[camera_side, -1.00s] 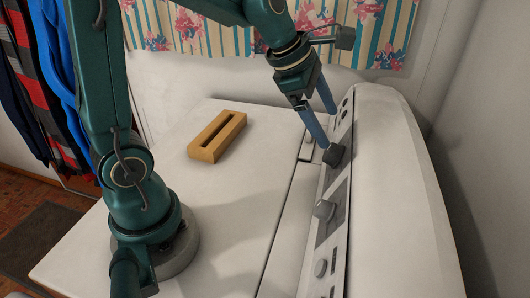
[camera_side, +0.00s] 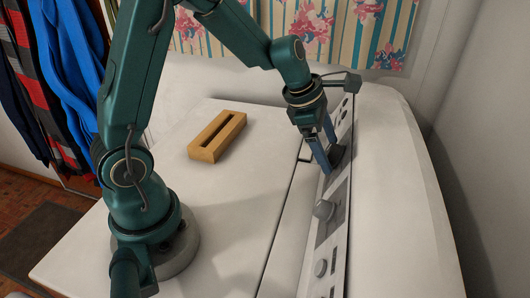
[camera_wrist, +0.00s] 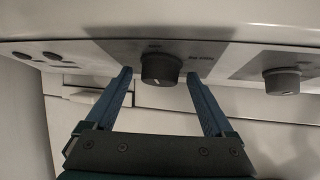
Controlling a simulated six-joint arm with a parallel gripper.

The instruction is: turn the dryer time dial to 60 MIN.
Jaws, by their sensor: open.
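A dark round dial (camera_wrist: 161,68) stands out from the grey control panel, between my gripper's fingertips (camera_wrist: 158,72) in the wrist view. A light pointer mark shows on the lower edge of its face. The panel print is too blurred to read. My gripper is open, one finger on each side of this dial; I cannot tell whether either finger touches it. In the side view my gripper (camera_side: 329,158) is at the panel, and the same dial (camera_side: 339,154) is partly hidden behind the fingers.
A second dial (camera_wrist: 283,80) is to the right in the wrist view; it shows below in the side view (camera_side: 324,210). A smaller knob (camera_side: 321,268) is nearer the camera. A slotted wooden block (camera_side: 217,136) lies on the white top (camera_side: 225,235), which is otherwise largely clear.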

